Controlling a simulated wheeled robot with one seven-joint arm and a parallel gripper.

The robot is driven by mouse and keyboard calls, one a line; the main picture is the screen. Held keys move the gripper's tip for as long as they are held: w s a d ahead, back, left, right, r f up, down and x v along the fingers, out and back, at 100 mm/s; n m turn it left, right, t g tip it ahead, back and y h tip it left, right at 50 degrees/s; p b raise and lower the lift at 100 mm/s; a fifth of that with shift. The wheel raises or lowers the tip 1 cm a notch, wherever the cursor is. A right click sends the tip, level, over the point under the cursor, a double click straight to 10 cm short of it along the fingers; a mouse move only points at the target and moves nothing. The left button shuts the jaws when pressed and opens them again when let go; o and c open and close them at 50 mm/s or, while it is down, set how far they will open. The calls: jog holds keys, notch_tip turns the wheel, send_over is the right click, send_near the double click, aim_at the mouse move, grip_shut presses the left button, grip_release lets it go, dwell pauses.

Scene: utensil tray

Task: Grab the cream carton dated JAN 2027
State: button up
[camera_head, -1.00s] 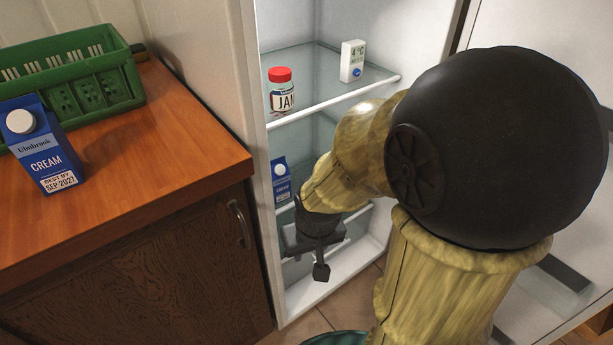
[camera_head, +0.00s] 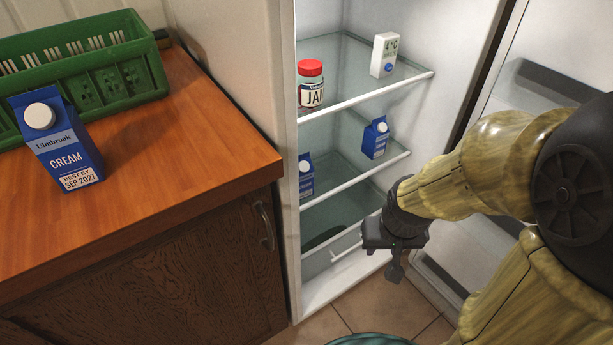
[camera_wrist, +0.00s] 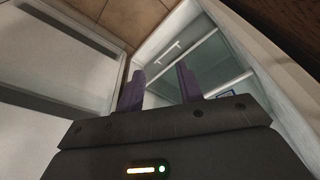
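Three blue cream cartons show in the head view. One carton (camera_head: 66,148) stands on the counter, labelled BEST BY SEP 2027. A second carton (camera_head: 306,176) stands on the fridge's middle shelf at the left, partly cut off by the fridge's side wall. A third carton (camera_head: 375,138) stands farther right on that shelf. The dates on both fridge cartons are too small to read. My gripper (camera_head: 395,271) is at the fridge opening, below and in front of the third carton. The wrist view shows its two fingers (camera_wrist: 160,88) apart with nothing between them.
The open fridge (camera_head: 350,277) holds a red-lidded jar (camera_head: 311,85) and a white 4°C thermometer (camera_head: 384,55) on the upper shelf. Its door (camera_head: 520,90) stands open at right. A green basket (camera_head: 125,75) sits on the wooden counter (camera_head: 190,150).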

jog(key=o, duration=0.7)
jog(key=shift+w, duration=0.2)
jog(key=shift+c, duration=0.2)
jog(key=shift+o, duration=1.3)
jog(key=shift+n+t, duration=0.7)
jog(key=shift+n, duration=0.1)
jog(key=w+p, duration=0.2)
jog(key=w, duration=0.1)
jog(key=w+p, duration=0.1)
jog(key=shift+w+f, duration=0.2)
jog(key=shift+f, duration=0.15)
jog(key=w+a+n+t+y+p, duration=0.4)
jog(key=w+a+t+y+p, duration=0.2)
jog(key=a+p, duration=0.3)
jog(key=w+t+p, duration=0.1)
jog(key=p, duration=0.3)
jog(key=shift+w+a+f+t+y, duration=0.25)
jog(key=shift+w+f+t+y, duration=0.05)
jog(key=shift+w+f+t, duration=0.1)
